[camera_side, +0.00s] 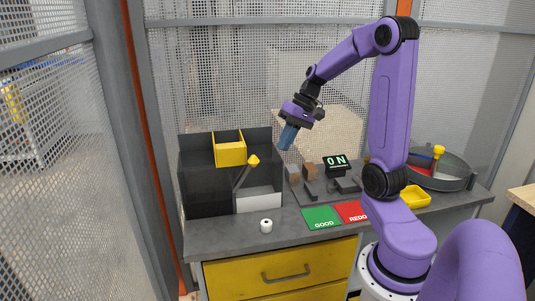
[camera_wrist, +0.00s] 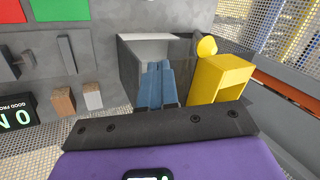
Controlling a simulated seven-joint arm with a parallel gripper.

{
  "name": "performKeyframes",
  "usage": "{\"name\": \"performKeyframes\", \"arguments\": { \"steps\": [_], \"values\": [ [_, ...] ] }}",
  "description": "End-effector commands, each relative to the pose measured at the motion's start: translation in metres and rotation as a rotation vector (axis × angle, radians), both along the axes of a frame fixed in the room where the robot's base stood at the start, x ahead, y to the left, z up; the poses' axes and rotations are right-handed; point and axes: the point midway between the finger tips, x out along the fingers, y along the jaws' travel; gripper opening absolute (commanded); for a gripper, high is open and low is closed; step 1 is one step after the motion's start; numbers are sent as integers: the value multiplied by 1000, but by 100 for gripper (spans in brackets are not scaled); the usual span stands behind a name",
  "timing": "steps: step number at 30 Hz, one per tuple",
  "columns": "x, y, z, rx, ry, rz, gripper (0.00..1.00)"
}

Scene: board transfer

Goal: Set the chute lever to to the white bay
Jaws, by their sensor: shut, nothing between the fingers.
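The chute lever is a grey rod with a yellow knob (camera_side: 253,160). In the side view it leans to the right, over the side with the white bay (camera_side: 259,201). The knob also shows in the wrist view (camera_wrist: 206,46), beside the yellow chute (camera_wrist: 220,80). The yellow chute (camera_side: 230,154) sits on top of the dark sorting box (camera_side: 205,182). My gripper (camera_side: 285,143) is in the air to the right of the knob and above it, apart from it. Its blue fingers (camera_wrist: 158,66) are together and empty.
A small white roll (camera_side: 266,226) stands on the bench in front of the box. Green (camera_side: 321,217) and red (camera_side: 351,212) pads lie to its right. Behind them are small blocks (camera_side: 309,171) and an ON display (camera_side: 336,164).

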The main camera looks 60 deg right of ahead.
Motion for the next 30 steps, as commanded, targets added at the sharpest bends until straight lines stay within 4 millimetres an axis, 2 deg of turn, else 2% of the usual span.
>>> {"name": "performKeyframes", "arguments": {
  "steps": [6, 15, 30],
  "values": [
    [10, 16, -37, 3, 6, 2, 0],
    [30, 44, -29, -1, -1, 3, 0],
    [32, 48, -28, -2, 1, 1, 0]
  ]
}}
